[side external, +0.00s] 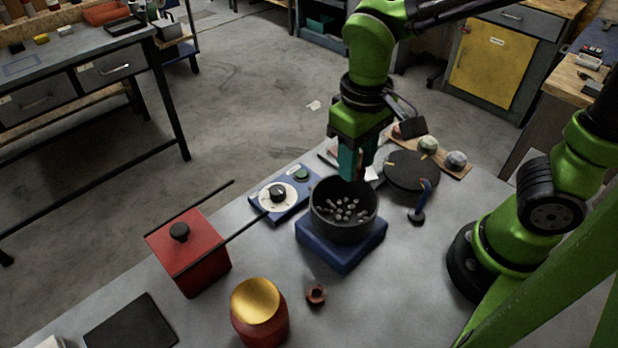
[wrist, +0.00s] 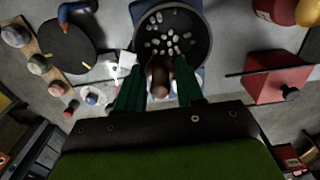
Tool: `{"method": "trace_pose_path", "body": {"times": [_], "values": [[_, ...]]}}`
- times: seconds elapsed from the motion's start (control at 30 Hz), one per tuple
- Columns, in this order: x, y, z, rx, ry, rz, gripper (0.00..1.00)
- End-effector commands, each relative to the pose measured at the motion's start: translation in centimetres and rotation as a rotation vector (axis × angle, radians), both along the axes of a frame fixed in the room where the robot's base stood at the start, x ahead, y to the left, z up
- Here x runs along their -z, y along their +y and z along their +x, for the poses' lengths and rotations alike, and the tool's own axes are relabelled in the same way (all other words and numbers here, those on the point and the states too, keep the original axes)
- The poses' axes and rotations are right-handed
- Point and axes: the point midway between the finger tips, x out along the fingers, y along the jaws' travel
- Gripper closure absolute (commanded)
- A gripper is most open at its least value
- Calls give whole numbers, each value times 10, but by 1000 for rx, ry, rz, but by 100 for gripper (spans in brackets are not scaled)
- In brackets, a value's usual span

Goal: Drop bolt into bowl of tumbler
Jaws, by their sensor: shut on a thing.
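The tumbler's dark round bowl (side external: 345,228) sits on a blue base (side external: 345,254) and holds several small pale pebbles. My gripper (side external: 352,172) has teal fingers and is at the bowl's back rim, above its opening. In the wrist view my gripper (wrist: 158,92) is shut on a brown, coppery bolt (wrist: 158,76), held between the two fingers. The bolt overlaps the near edge of the bowl (wrist: 205,42) in that view. In the side view the fingers hide the bolt. I cannot tell its exact height over the rim.
A blue control box (side external: 280,195) with a dial stands left of the bowl. A red box (side external: 188,252) with rods, a gold-topped red jar (side external: 259,312) and a small brown ring (side external: 316,294) are nearer. A dark disc (side external: 411,170) and stones on a board (side external: 452,172) lie right.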

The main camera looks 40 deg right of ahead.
Motion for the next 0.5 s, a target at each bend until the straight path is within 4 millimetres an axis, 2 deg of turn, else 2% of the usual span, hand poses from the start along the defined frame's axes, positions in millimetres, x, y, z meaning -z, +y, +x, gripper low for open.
{"method": "trace_pose_path", "body": {"times": [0.37, 0.4, 0.5], "values": [[5, 0, 0, 0, -1, 1, 98], [5, 0, 0, 0, -1, 1, 57], [5, 0, 0, 0, -1, 1, 41]]}}
